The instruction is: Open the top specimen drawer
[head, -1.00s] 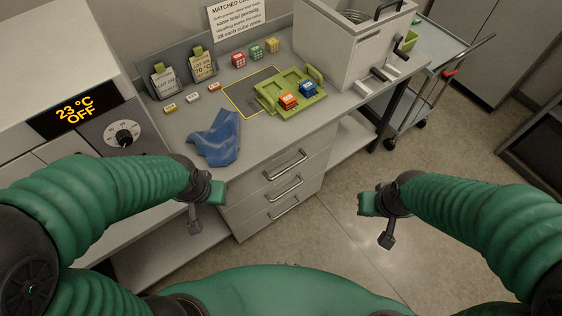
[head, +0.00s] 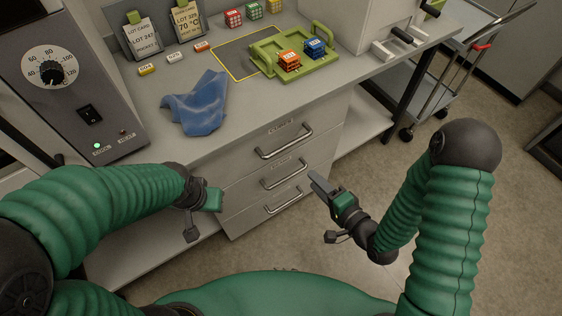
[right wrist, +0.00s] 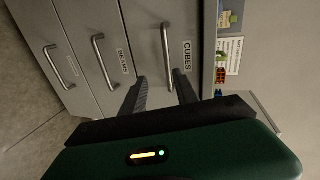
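The top specimen drawer (head: 322,123) is the uppermost of three grey fronts under the counter and looks closed. Its silver bar handle (head: 284,143) sits under a label, which reads CUBES in the right wrist view. My right gripper (head: 318,182) is in front of the drawers, to the right of the handles and apart from them. In the right wrist view its two dark fingers (right wrist: 163,92) are spread and empty, with the top handle (right wrist: 167,52) ahead, roughly between their tips. My left gripper (head: 212,200) is left of the drawers; its finger opening cannot be made out.
The middle handle (head: 284,174) and bottom handle (head: 283,201) lie below. A blue cloth (head: 197,104) rests at the counter's edge, above the drawers. A green tray (head: 268,47) with orange and blue cubes stands behind. A cart (head: 440,68) is at right.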

